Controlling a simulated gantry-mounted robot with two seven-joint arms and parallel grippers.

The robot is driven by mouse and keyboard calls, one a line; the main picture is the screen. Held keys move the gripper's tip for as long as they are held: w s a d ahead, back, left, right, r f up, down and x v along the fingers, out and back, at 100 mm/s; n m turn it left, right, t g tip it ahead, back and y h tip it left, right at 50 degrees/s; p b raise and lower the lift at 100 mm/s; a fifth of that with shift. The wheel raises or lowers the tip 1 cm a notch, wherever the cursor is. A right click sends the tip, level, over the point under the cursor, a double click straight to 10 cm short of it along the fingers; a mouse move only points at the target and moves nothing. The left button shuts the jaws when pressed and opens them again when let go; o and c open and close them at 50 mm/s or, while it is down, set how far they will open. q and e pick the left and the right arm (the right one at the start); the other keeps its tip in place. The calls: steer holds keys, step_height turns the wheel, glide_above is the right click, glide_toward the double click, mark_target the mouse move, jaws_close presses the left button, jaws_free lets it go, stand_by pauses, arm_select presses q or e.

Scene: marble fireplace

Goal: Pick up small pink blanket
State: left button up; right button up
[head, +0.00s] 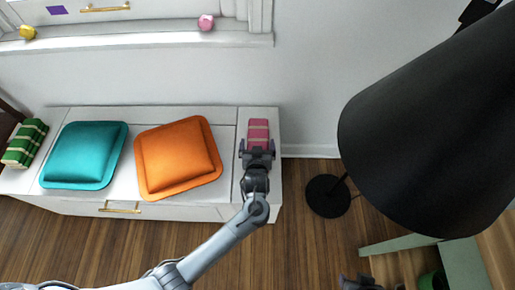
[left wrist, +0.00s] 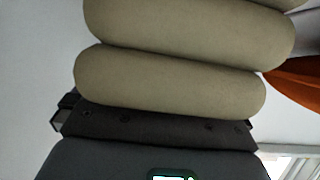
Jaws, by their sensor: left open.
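The small pink blanket (head: 258,129) lies folded at the right end of the white bench, with a paler stripe across it. My left gripper (head: 257,150) is open at the blanket's near edge, its fingers spread to either side, and hides its near part. Whether they touch is unclear. In the left wrist view, thick beige folded layers (left wrist: 170,80) fill the middle, close in front of the dark gripper body; I cannot tell if they are the blanket's side. A dark piece at the bottom edge of the head view looks like my right gripper (head: 361,283); its jaws are unclear.
An orange cushion (head: 178,158) and a teal cushion (head: 85,155) lie on the white bench (head: 225,125), left of the blanket. A green striped folded blanket (head: 25,143) is at the far left. A black lamp (head: 430,130) stands at right. The wall is close behind the bench.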

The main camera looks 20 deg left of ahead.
arm_select(q)
steer(key=shift+w+a+f, duration=0.15)
steer(key=shift+w+f, duration=0.05)
steer(key=shift+w, duration=0.2)
steer(key=shift+s, duration=0.1)
steer(key=c, duration=0.7)
steer(key=shift+c, duration=0.4)
steer(key=shift+r, duration=0.2)
